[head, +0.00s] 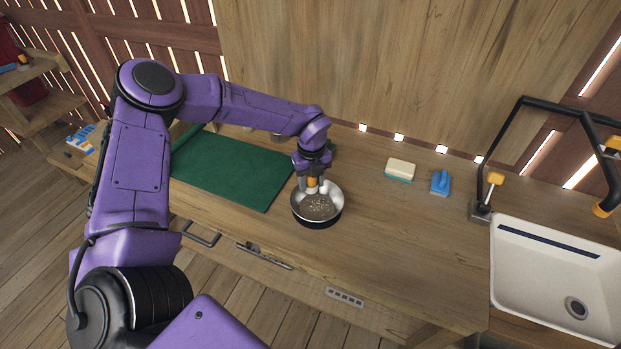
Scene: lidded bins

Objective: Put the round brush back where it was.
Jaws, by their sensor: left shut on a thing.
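My left gripper (313,174) points down over a dark metal pan (334,197) on the wooden workbench. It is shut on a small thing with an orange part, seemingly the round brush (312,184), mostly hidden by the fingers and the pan. A speckled grey-brown layer covers the pan's bottom. I cannot tell whether the brush touches it. My right gripper is out of view.
A green mat (228,171) lies left of the pan. A cream-and-teal sponge (400,169) and a blue brush (440,181) lie to the right, before the white sink (540,262) and black tap.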

